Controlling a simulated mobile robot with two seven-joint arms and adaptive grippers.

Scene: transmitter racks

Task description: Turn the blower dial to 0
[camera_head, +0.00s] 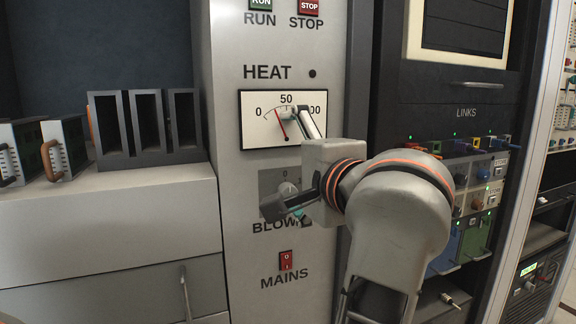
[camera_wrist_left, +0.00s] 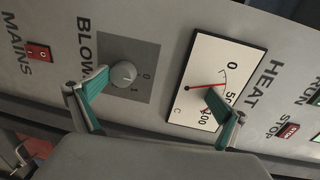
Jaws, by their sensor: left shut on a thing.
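The blower dial (camera_wrist_left: 123,75) is a small round grey knob on a darker grey plate, with a 0 and a 1 beside it. Its exact setting is too small to read. In the head view the blower plate (camera_head: 268,181) is partly hidden by my left gripper (camera_head: 302,165). In the left wrist view my left gripper (camera_wrist_left: 162,95) has its two green-padded fingers wide apart. One finger is close beside the dial and the other overlaps the heat gauge. I see no object clamped between them.
The heat gauge (camera_head: 262,134) is above the blower plate. The red mains switch (camera_head: 286,261) is below it. The red stop button (camera_head: 308,7) is at the top. A rack with link plugs (camera_head: 463,146) stands at the right, and a ledge (camera_head: 110,180) with dark holders is at the left.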

